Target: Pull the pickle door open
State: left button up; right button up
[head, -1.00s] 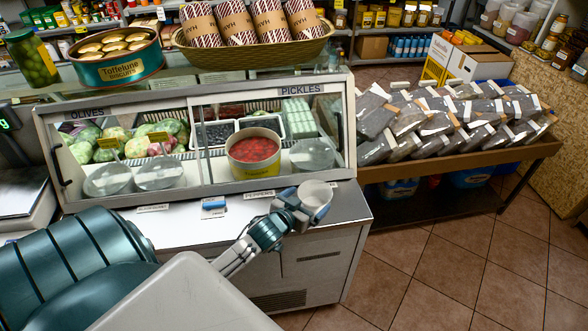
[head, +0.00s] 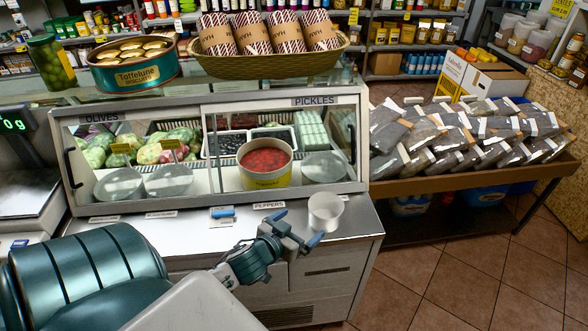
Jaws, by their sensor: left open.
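The pickle door (head: 230,127) is the right glass pane of the counter case, under the PICKLES label (head: 316,101). It looks shut, with a dark upright handle (head: 351,143) at its right edge. My left gripper (head: 297,229) is open and empty, low in front of the case over the steel counter's front edge, apart from the door and its handle. A white cup (head: 325,212) stands upright on the counter just beyond the fingers. My right gripper is not in view.
The olive pane with its own handle (head: 73,167) is at the left. A tub of red peppers (head: 265,165) shows at the right pane. A blue-handled item (head: 222,212) lies on the steel ledge (head: 362,222).

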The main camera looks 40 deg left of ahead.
aim_at(212, 108)
jog(key=u, duration=1.45)
